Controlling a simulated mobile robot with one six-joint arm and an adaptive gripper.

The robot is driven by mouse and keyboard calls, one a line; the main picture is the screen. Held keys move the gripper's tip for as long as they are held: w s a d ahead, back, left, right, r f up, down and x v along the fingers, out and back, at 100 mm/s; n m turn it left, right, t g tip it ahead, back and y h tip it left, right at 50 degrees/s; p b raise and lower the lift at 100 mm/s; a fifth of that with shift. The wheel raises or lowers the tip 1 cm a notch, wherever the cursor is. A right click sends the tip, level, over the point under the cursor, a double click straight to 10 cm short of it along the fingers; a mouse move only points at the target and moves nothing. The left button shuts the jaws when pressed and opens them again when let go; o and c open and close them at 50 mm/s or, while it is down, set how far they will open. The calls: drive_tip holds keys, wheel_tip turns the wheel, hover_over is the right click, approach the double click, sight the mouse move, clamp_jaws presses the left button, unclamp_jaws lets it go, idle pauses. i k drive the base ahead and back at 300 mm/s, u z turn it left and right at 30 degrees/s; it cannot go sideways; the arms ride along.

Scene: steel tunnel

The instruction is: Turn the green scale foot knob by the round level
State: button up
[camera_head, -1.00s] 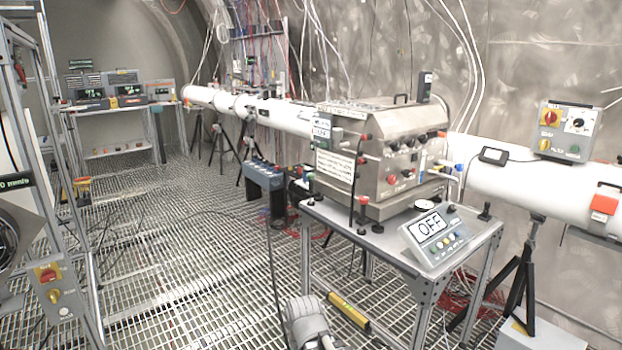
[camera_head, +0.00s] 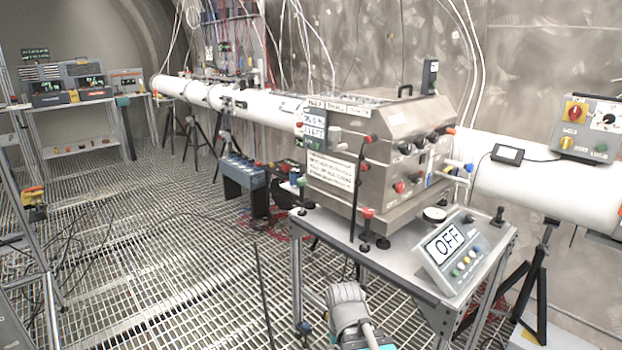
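The scale (camera_head: 452,252) sits on the front right of the grey metal table, a tilted panel whose display reads OFF, with several coloured buttons below it. A small round white disc with a dark rim (camera_head: 434,214), which looks like the round level, lies on the table behind the panel's upper left edge. A small dark knob (camera_head: 468,219) sits at the panel's upper right. I cannot make out a green foot knob. A grey link of my arm (camera_head: 348,305) rises at the bottom, in front of and left of the scale. My gripper's fingers are not in view.
A large steel box (camera_head: 385,160) with knobs and a red-topped post (camera_head: 367,222) stand behind and left of the scale. A black joystick-like part (camera_head: 498,215) stands to its right. A white pipe (camera_head: 530,185) runs behind. Open grating (camera_head: 150,260) lies left.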

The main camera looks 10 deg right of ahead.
sight(301, 181)
drive_tip(key=u, duration=0.2)
drive_tip(key=i, duration=1.2)
drive_tip(key=u, duration=0.75)
